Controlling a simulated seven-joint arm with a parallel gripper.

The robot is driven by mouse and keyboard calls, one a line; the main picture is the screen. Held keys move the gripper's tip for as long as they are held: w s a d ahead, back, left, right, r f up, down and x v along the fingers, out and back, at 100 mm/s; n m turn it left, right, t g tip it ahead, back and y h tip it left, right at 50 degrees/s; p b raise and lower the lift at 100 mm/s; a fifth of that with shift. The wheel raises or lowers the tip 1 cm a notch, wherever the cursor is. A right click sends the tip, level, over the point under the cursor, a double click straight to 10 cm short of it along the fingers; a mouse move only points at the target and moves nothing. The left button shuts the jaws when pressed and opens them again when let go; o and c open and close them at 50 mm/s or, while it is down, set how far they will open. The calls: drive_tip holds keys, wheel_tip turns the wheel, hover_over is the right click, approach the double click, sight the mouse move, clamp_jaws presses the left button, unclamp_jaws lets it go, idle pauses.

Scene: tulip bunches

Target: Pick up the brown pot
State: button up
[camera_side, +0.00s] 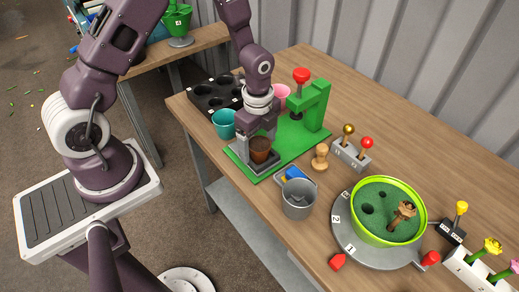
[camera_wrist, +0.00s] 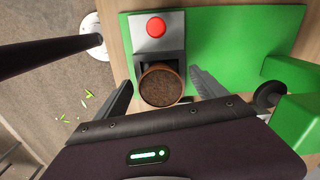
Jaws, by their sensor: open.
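The brown pot (camera_side: 260,151) stands upright on a grey holder on the green base in the side view. In the wrist view the brown pot (camera_wrist: 160,88) shows from above, its round top filled with dark brown soil. My gripper (camera_side: 259,141) is directly over the pot, pointing down, with its fingers around the pot's sides. In the wrist view my gripper (camera_wrist: 160,80) is open, one finger left and one right of the pot, with a gap visible on each side. The pot's lower part is partly hidden.
A red button (camera_wrist: 156,27) sits on the grey block beside the pot. A green press frame (camera_side: 313,105) rises close on the right. A teal pot (camera_side: 223,123) and black tray (camera_side: 207,98) stand behind left. A grey bucket (camera_side: 298,200) and wooden stamp (camera_side: 320,157) stand in front.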

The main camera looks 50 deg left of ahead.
sight(258, 143)
drive_tip(key=c, duration=1.5)
wheel_tip(258, 143, up, 10)
drive_tip(key=shift+c, duration=0.2)
